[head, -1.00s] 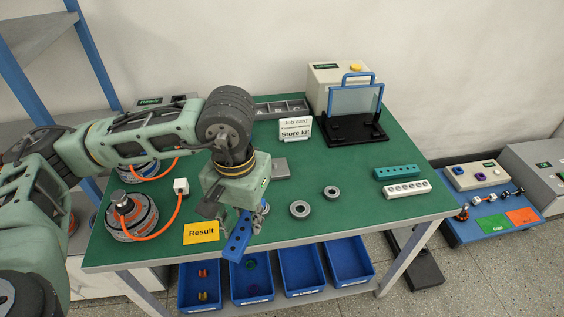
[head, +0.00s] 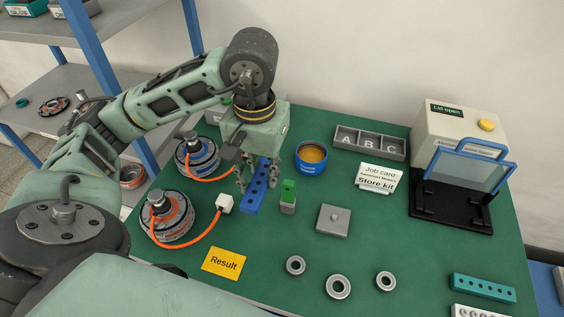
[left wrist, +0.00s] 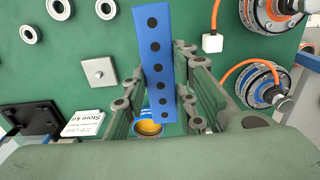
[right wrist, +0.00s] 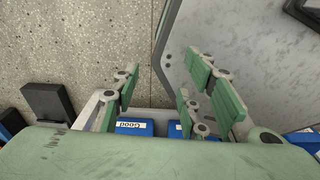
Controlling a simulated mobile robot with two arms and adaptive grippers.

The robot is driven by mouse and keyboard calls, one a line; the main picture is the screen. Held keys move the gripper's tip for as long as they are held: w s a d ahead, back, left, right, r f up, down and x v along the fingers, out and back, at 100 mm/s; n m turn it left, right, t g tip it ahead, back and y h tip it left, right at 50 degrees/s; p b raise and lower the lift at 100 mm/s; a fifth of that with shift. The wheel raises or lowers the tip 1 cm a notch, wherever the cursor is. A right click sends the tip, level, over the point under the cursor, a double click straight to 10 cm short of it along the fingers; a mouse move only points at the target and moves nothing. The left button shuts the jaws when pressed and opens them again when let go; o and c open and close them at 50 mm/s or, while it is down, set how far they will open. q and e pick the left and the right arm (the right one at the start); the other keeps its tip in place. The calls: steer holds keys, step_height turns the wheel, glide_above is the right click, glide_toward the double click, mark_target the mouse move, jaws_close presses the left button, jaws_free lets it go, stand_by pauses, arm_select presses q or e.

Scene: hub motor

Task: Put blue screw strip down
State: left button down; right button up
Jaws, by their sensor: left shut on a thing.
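The blue screw strip (head: 254,193) is a long blue bar with a row of dark holes. It is between the fingers of my left gripper (head: 259,180), which is shut on it above the green table. In the left wrist view the strip (left wrist: 156,60) sticks out lengthwise between the fingers. I cannot tell whether its lower end touches the table. My right gripper (right wrist: 160,105) is open and empty in the right wrist view, away from the tabletop, with floor and a blue bin labelled "Good" beyond it.
Near the strip stand a green-topped block (head: 288,197), a blue round tin (head: 311,157) and a white cube (head: 224,203) on an orange cable. Two hub motors (head: 172,217) are at left. A grey plate (head: 333,221), several rings and a teal strip (head: 482,288) lie to the right.

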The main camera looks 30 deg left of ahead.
arm_select(q)
steer(key=p, duration=0.1)
glide_above(266, 224)
step_height(266, 224, down, 12)
steer(key=shift+s, duration=0.15)
step_height(266, 224, down, 5)
steer(key=shift+f+p, duration=0.1)
steer(key=shift+p, duration=0.3)
arm_select(e)
steer(key=shift+w+d+r, duration=0.15)
steer(key=shift+w+r, duration=0.4)
steer(key=shift+r, duration=0.3)
arm_select(q)
steer(key=shift+f, duration=0.1)
steer(key=c, duration=1.8)
jaws_free()
steer(key=shift+c, duration=0.2)
steer(key=o, duration=0.4)
arm_select(e)
steer(key=shift+w+f, duration=0.15)
steer(key=shift+f, duration=0.05)
arm_select(q)
steer(key=shift+o, duration=0.2)
